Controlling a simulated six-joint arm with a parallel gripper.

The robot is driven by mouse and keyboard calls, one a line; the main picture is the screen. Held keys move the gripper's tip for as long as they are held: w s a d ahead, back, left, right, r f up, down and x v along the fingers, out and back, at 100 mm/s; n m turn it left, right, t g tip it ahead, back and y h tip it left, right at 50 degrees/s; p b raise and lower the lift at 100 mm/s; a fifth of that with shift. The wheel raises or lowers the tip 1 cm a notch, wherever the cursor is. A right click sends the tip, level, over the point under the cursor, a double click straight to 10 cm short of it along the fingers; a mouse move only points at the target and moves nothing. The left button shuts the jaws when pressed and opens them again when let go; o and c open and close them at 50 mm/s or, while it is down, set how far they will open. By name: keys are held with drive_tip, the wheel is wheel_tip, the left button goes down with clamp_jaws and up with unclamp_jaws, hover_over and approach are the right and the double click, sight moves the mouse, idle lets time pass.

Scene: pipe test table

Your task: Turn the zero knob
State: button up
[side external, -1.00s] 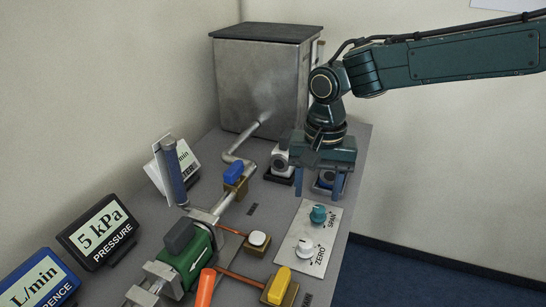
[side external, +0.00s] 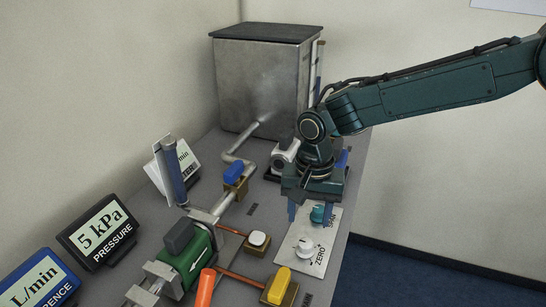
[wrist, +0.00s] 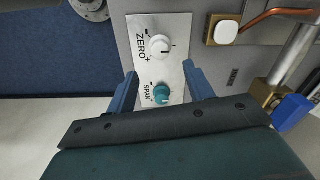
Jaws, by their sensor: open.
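The zero knob (side external: 305,248) is white and sits on a pale panel (side external: 318,262) marked ZERO and SPAN. In the wrist view the zero knob (wrist: 158,47) is beyond my fingertips, with nothing touching it. The teal span knob (side external: 317,214) is on the same panel; in the wrist view the span knob (wrist: 161,94) lies between my two blue fingers. My gripper (side external: 310,217) is open above the span end of the panel, and it also shows in the wrist view (wrist: 160,82). I cannot tell how high the fingertips are above the panel.
A blue-handled valve (side external: 234,173) is on the pipe. A grey metal tank (side external: 262,85) stands behind. The table's right edge is close to the panel.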

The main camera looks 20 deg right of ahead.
sight(306, 242)
drive_tip(key=shift+f, duration=4)
drive_tip(key=shift+c, duration=0.4)
drive_tip(key=c, duration=0.9)
drive_tip(key=shift+n, duration=0.4)
drive_tip(key=n, duration=0.6)
drive_tip(key=shift+r, duration=0.1)
drive_tip(key=n, duration=0.6)
drive_tip(key=shift+n, duration=0.3)
